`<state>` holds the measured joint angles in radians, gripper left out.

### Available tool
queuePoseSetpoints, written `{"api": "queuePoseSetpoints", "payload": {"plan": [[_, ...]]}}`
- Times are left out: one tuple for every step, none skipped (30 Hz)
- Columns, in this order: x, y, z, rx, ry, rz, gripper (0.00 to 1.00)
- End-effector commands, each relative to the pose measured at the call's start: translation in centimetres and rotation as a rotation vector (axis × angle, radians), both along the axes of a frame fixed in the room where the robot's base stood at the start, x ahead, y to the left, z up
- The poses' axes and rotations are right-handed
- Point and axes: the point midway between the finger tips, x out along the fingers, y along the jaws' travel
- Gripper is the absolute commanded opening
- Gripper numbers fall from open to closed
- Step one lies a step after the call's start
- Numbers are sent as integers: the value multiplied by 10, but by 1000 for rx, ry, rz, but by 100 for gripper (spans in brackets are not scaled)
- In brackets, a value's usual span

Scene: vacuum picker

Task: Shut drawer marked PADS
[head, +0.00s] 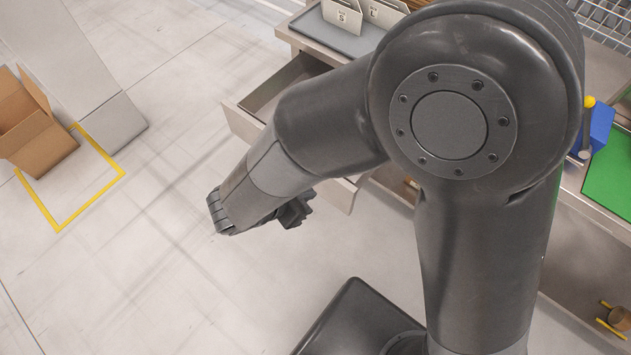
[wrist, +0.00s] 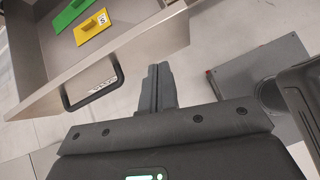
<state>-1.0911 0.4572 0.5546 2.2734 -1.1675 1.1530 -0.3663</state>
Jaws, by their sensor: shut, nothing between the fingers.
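An open grey drawer (head: 240,122) sticks out from under the counter in the head view, partly hidden by my arm. In the wrist view the drawer (wrist: 150,48) shows its front, with a black bar handle (wrist: 92,92) and a small white label too small to read, so I cannot tell if it says PADS. A green piece (wrist: 72,15) and a yellow piece (wrist: 92,27) with a white tag lie inside. My gripper (wrist: 158,70) is shut and empty, just outside the drawer front and to the right of the handle. In the head view my gripper (head: 295,210) is low beside the drawer.
The counter (head: 310,42) carries a grey tray with card holders (head: 343,14). A blue block (head: 597,130) and a green mat (head: 612,178) lie at the right. A cardboard box (head: 35,125) and a grey post stand at the left. The floor left of my gripper is clear.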

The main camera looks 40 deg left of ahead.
Motion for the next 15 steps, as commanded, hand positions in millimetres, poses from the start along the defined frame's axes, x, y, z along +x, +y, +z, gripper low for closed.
{"api": "queuePoseSetpoints", "payload": {"plan": [[-17, 9, -10, -23, 6, 70, 0], [-24, 14, -15, -34, 6, 105, 0], [-33, 18, -19, -46, 7, 145, 0], [-39, 21, -22, -52, 7, 170, 0], [-43, 23, -25, -58, 8, 190, 0], [-48, 26, -27, -62, 7, 211, 0], [-50, 27, -29, -65, 7, 221, 0], [-52, 27, -30, -68, 7, 228, 0], [-52, 28, -32, -69, 7, 233, 0], [-51, 28, -33, -71, 8, 235, 0], [-49, 28, -35, -70, 7, 235, 0], [-46, 28, -38, -70, 7, 235, 0], [-43, 28, -40, -70, 9, 234, 0], [-40, 28, -44, -71, 9, 233, 0], [-35, 27, -49, -71, 9, 232, 0]]}}
